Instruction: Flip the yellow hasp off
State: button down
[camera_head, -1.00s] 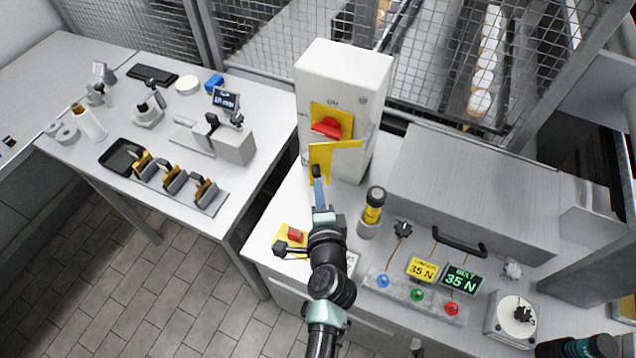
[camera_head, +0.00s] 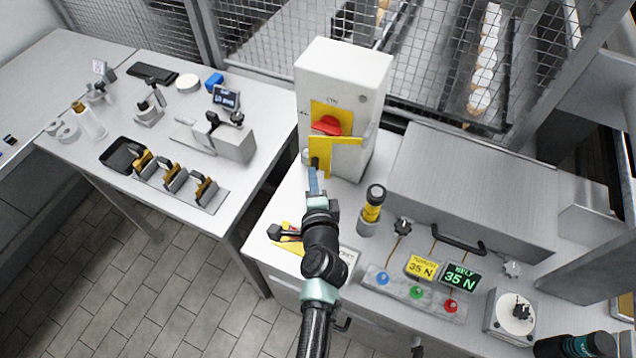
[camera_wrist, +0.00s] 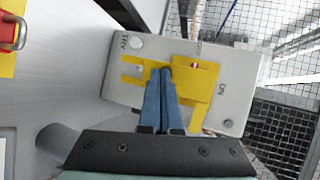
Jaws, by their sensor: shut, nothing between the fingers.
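The yellow hasp (camera_head: 347,153) is on the front of the upright light-grey switch box, just below the red switch knob (camera_head: 326,125) and its yellow backing plate. Its upper edge overlaps the knob's lower side. My gripper (camera_head: 314,164) is shut and empty, with its dark fingertips at the hasp's left part. In the wrist view the blue fingers (camera_wrist: 161,74) meet in front of the yellow hasp (camera_wrist: 192,88) and hide part of it. I cannot tell whether the tips touch it. Only a little red of the knob (camera_wrist: 196,65) shows there.
The switch box (camera_head: 348,75) stands at the bench's back, against a mesh fence. A yellow-and-black cylinder (camera_head: 372,205) stands right of my arm. A red-and-yellow item (camera_head: 288,240) lies left of it. Padlocks (camera_head: 172,178) sit on the left table. The right bench holds a large grey housing (camera_head: 470,190).

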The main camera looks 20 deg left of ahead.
jog(key=shift+w+a, duration=1.45)
jog(key=shift+w, duration=0.3)
